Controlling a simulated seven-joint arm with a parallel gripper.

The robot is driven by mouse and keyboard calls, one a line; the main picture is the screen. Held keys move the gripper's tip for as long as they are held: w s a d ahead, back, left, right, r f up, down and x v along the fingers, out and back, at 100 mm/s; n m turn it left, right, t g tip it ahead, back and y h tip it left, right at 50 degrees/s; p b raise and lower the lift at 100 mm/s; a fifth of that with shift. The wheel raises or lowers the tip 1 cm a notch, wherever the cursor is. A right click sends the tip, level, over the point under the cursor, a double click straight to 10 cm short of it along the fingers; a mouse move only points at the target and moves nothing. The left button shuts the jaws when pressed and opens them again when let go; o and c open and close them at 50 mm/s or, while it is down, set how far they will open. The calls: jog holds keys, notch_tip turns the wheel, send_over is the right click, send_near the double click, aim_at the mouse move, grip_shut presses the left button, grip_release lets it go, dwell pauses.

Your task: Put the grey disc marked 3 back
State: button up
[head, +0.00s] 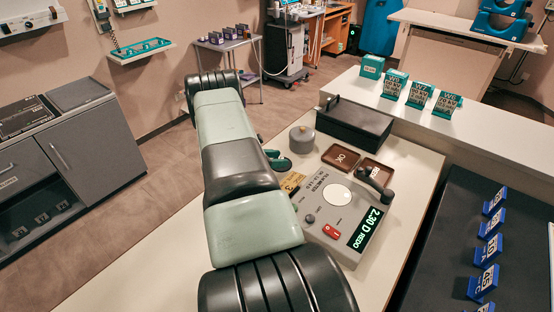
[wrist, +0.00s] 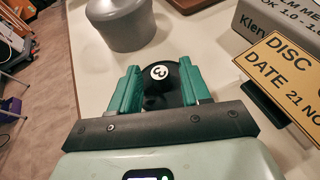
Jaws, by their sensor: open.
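My gripper (wrist: 160,82) is open, its two teal fingers standing either side of a dark, rounded piece (wrist: 174,93) with a white spot marked 3. The piece looks nearly black; whether the fingers touch it I cannot tell. In the head view my gripper (head: 278,160) is low over the white table, left of the film meter, and the marked piece is not clear there. The grey film meter (head: 340,215) has a lit display reading 2.30 D REDO. A yellow card (head: 291,183) with DISC and DATE lettering shows larger in the wrist view (wrist: 285,75).
A grey lidded pot (head: 302,138) stands just beyond my gripper. Behind are a black box (head: 353,126) and two brown trays, one marked OK (head: 341,158), one partly behind the meter's black arm (head: 375,186). Blue numbered stands (head: 487,250) line the dark table at right.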

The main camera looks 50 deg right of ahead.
jog(key=v, duration=1.1)
jog(key=shift+w+a+r, duration=0.1)
jog(key=shift+a+r, duration=0.1)
jog(key=shift+a, duration=0.15)
